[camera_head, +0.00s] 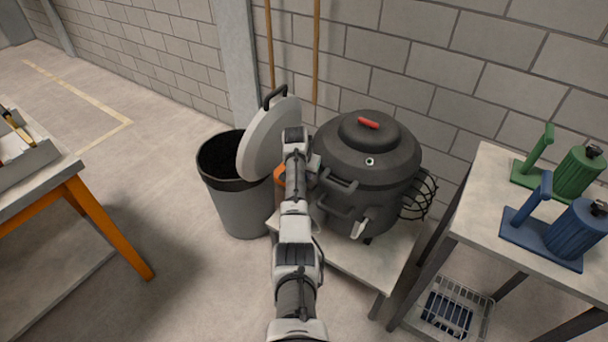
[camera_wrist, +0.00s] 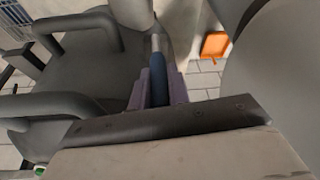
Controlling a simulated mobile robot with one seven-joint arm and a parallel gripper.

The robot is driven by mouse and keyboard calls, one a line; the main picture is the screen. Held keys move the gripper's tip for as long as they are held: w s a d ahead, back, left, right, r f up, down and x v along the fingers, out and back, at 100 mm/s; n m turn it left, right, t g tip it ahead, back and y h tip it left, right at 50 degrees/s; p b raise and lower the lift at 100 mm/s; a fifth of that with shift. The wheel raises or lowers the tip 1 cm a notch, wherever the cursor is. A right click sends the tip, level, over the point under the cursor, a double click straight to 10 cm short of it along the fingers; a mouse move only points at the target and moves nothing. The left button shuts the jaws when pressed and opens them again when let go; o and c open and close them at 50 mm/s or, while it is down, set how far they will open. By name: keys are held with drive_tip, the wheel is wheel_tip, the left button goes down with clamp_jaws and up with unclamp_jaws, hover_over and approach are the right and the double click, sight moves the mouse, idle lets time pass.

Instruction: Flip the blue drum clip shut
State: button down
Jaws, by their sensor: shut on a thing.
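The dark drum (camera_head: 368,150) with a red-handled lid stands on a low table. In the wrist view the drum's grey body (camera_wrist: 90,70) and side handles fill the left. My gripper (camera_wrist: 162,88) is shut on a blue lever (camera_wrist: 158,70), apparently the blue drum clip's handle, which ends in a grey tip against the drum side. The purplish finger pads lie on either side of it. In the head view my arm hides the gripper and this clip. Another clip with a pale lever (camera_head: 360,228) hangs on the drum's front. I cannot tell how far the blue clip is turned.
A grey bin (camera_head: 237,205) with its raised round lid (camera_head: 268,142) stands close left of my arm. An orange object (camera_wrist: 215,45) lies beyond the fingers. The right bench (camera_head: 490,205) carries green and blue devices. An orange-legged table (camera_head: 105,225) stands left.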

drive_tip(key=shift+w, duration=0.1)
idle(0.3)
drive_tip(key=c, duration=1.3)
unclamp_jaws()
drive_tip(key=b+v, duration=0.1)
drive_tip(key=v, duration=1.2)
drive_tip(key=shift+r+b, duration=0.4)
